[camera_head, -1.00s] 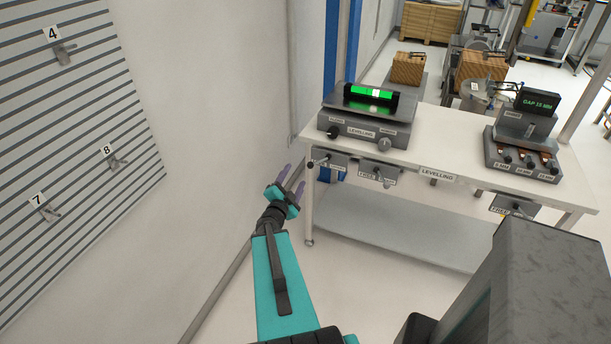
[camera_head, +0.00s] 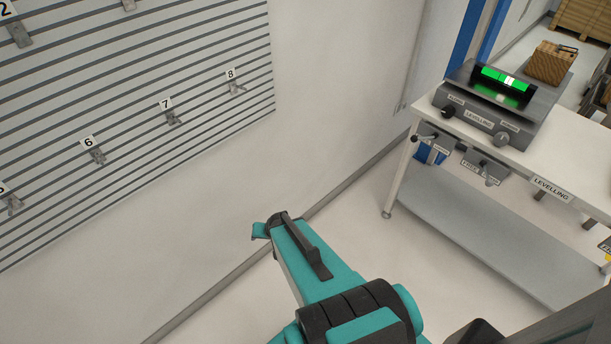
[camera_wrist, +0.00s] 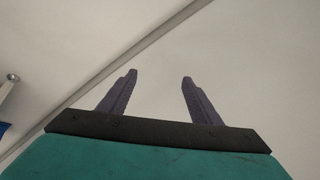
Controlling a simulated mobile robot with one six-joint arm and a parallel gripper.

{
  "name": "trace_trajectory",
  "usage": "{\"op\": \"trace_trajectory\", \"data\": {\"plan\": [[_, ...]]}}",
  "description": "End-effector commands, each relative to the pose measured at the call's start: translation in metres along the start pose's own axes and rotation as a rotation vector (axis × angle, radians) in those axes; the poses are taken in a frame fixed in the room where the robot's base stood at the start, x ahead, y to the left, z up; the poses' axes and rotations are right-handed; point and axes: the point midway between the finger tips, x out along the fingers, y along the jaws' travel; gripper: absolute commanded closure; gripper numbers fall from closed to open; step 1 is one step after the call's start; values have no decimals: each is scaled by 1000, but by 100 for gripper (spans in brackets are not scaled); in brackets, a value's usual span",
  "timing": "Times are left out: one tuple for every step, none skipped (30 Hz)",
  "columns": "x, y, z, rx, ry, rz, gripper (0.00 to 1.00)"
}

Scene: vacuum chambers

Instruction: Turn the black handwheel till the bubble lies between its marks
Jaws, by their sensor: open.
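The levelling device (camera_head: 490,112) stands on the bench at the right of the head view. Its green bubble vial (camera_head: 503,82) is lit, with a pale bubble a little right of the vial's middle; I cannot tell how it lies to the marks. A black handwheel (camera_head: 447,111) is on the device's front at the left, and a grey knob (camera_head: 502,139) is at the right. In the wrist view my gripper (camera_wrist: 158,80) is open and empty, facing bare wall and floor. In the head view its fingers are hidden behind my arm, well left of the bench.
The white bench (camera_head: 551,166) has a lower shelf (camera_head: 480,225) and levers under its front edge (camera_head: 425,138). A slatted wall panel (camera_head: 130,110) with numbered hooks is at the left. The floor between wall and bench is clear. A wooden block (camera_head: 552,63) stands behind.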

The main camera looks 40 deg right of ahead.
Motion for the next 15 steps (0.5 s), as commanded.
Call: {"op": "trace_trajectory", "data": {"plan": [[4,-7,28,-54,-75,10,42],[5,-9,44,-85,-120,18,42],[6,-11,65,-128,-180,30,42],[6,-12,81,-159,-225,40,42],[5,-12,96,-191,-270,51,42],[3,-11,116,-233,-329,68,42],[1,-10,131,-263,-372,80,42],[-1,-8,145,-295,-415,95,42],[-6,-4,163,-335,-474,115,42],[-9,-2,177,-366,-516,131,42],[-13,2,189,-395,-558,149,42],[-19,6,204,-433,-612,172,42],[-24,10,215,-461,-650,191,42],[-29,14,225,-486,-687,208,42],[-35,20,236,-518,-731,232,42]]}}
